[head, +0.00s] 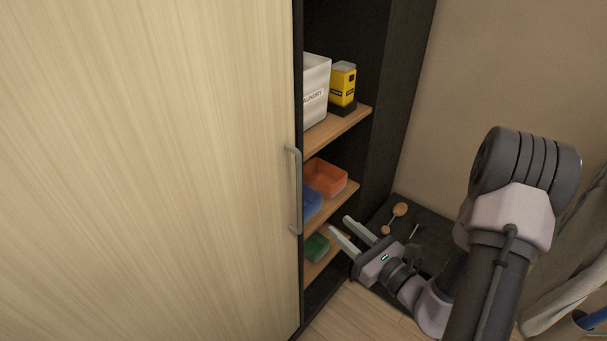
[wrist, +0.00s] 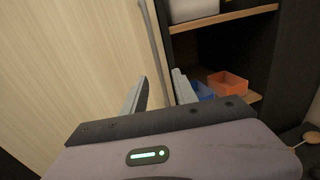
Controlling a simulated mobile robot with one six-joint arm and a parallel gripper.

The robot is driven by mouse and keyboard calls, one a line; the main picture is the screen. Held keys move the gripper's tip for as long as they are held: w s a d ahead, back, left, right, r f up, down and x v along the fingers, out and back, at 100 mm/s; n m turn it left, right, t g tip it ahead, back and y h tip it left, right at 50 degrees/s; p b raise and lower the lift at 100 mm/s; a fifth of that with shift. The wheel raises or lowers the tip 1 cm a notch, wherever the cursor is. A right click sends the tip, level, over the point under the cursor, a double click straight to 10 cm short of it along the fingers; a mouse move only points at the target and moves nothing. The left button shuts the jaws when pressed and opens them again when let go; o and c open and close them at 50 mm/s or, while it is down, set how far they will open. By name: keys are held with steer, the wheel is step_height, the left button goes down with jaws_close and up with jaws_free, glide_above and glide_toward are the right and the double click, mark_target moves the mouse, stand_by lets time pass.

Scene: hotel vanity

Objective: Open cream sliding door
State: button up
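The cream sliding door (head: 150,170) has pale wood grain and fills the left of the head view. It covers the left part of the cabinet, and the right part stands open. A grey vertical bar handle (head: 294,190) is on the door near its right edge. The handle also shows in the wrist view (wrist: 155,50), ahead of the fingers. My gripper (head: 339,226) is open and empty, to the right of the handle's lower end and apart from it. In the wrist view its two fingers (wrist: 158,92) are spread, pointing toward the door edge and shelves.
Shelves in the open part hold a white laundry bin (head: 315,88), a yellow and black box (head: 342,88), an orange tray (head: 326,178), a blue bin (head: 312,204) and a green item (head: 316,247). A dark cabinet side panel (head: 400,90) and beige wall stand right.

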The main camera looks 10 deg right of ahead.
mark_target(301, 195)
steer(key=x, duration=1.1)
steer(key=p+x, duration=0.1)
steer(key=x, duration=0.4)
steer(key=shift+a, duration=0.45)
steer(key=shift+s, duration=0.1)
steer(key=shift+c, duration=0.2)
jaws_close()
